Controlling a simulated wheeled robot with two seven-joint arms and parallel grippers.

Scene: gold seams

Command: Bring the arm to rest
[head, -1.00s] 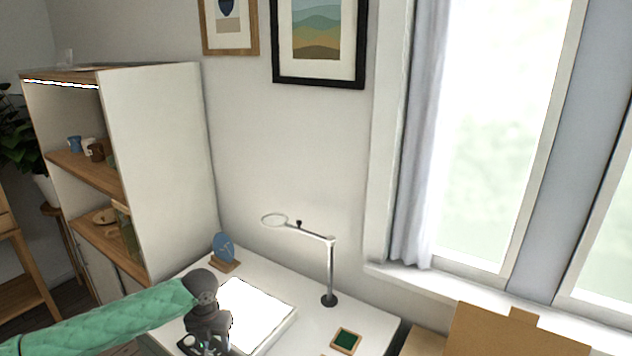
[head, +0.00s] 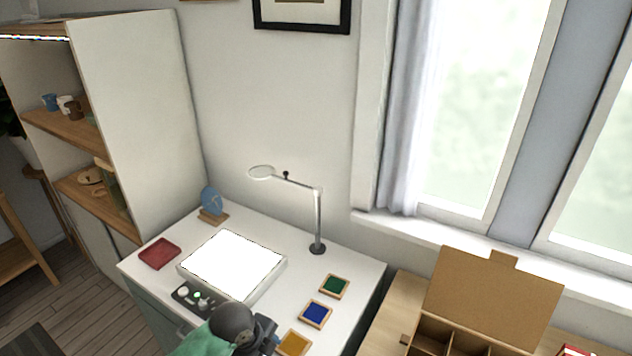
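My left arm, in a green quilted sleeve with a dark wrist joint (head: 232,322), comes in at the bottom of the head view over the desk's front edge. The dark hand part at its end is next to the control panel and the yellow pad. Its fingertips cannot be made out, so I cannot tell whether the gripper is open or shut. My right gripper is not in view.
The white desk (head: 345,262) holds a bright light panel (head: 232,264), a lamp (head: 317,225), a red tray (head: 159,253), a control box (head: 190,297), and green (head: 334,286), blue (head: 316,314) and yellow (head: 293,343) pads. A compartmented box (head: 490,300) stands right; a shelf (head: 140,120) stands left.

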